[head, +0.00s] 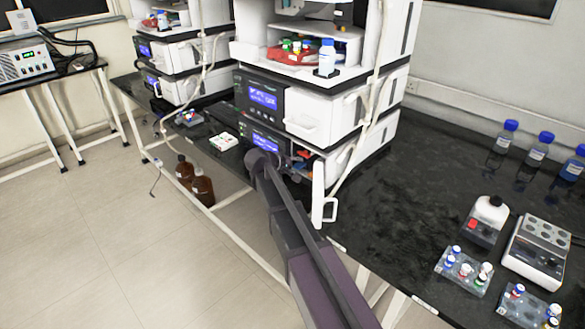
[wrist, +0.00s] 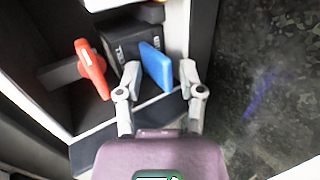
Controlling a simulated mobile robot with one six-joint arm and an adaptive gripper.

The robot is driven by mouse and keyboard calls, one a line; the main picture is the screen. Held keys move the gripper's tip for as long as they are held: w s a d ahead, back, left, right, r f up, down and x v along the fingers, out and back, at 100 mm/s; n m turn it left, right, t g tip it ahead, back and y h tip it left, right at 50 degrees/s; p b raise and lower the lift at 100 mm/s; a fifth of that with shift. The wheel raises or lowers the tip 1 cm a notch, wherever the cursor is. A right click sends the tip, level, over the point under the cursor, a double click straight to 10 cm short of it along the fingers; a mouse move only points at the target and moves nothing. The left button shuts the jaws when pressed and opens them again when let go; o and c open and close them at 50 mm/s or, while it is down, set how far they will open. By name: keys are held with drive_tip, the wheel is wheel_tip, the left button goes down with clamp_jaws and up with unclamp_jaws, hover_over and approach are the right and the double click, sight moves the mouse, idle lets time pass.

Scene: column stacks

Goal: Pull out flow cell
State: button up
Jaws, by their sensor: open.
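The flow cell looks to be the blue slab (wrist: 155,66) in the wrist view, sticking out from a black housing (wrist: 122,40) with white lettering. I cannot tell for certain that this is the flow cell. My gripper (wrist: 159,68) is open, one finger on each side of the blue slab.
A red lever (wrist: 91,68) stands left of the slab. The white bay door (head: 318,190) hangs open right of my arm. White modules are stacked above the bay.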

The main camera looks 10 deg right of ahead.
clamp_jaws()
drive_tip(key=shift+s+a, duration=0.15)
drive_tip(key=shift+a, duration=0.1)
drive_tip(key=shift+s+a, duration=0.85)
drive_tip(key=shift+a, duration=0.2)
drive_tip(key=shift+s+a, duration=0.8)
drive_tip(key=shift+a, duration=0.25)
drive_tip(key=shift+o, duration=1.4)
unclamp_jaws()
drive_tip(key=shift+d, duration=0.1)
